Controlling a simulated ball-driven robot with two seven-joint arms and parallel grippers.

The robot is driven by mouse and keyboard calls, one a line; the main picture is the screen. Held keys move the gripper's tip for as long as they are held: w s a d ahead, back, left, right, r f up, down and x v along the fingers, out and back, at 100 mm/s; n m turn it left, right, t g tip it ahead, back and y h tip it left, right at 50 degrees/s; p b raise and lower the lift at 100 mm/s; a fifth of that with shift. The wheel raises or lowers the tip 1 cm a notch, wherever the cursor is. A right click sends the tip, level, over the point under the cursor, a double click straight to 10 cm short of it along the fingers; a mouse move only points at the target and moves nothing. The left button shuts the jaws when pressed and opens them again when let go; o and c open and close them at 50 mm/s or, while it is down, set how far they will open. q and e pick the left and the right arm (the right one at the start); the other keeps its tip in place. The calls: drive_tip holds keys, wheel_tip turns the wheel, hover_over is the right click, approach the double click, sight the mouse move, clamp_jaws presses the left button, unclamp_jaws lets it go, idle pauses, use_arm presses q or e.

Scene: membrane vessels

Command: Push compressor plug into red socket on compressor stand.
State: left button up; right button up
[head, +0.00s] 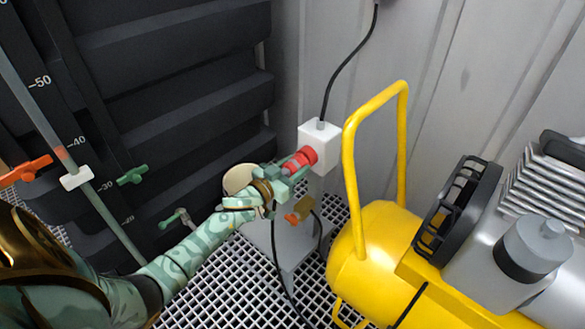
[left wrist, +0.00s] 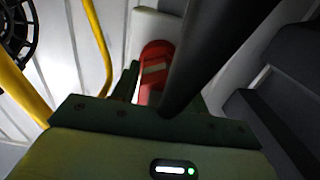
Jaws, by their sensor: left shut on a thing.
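The red socket (head: 309,154) sits on the front of a white box (head: 322,138) at the top of the grey compressor stand (head: 300,246). My left gripper (head: 290,170) is right in front of the socket, shut on the compressor plug, which its fingers mostly hide. A black cable hangs down below the gripper. In the left wrist view a red part (left wrist: 154,68) with a pale band shows between the fingers, and a thick dark cylinder (left wrist: 205,50) crosses in front. I cannot tell how deep the plug sits in the socket. My right gripper is not in view.
A yellow compressor (head: 380,240) with a tall tube handle stands close on the right. A dark ribbed wall with a scaled tube and an orange valve (head: 25,172) and green valve (head: 132,175) is on the left. The floor is white grating (head: 225,280).

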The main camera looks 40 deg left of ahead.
use_arm(q)
drive_tip(key=shift+w, duration=0.2)
drive_tip(key=o, duration=1.4)
drive_tip(key=shift+c, duration=0.2)
drive_tip(key=s+a+p, duration=0.1)
drive_tip(key=s+p, duration=0.4)
drive_tip(key=s, duration=1.1)
drive_tip(key=shift+s+a, duration=0.15)
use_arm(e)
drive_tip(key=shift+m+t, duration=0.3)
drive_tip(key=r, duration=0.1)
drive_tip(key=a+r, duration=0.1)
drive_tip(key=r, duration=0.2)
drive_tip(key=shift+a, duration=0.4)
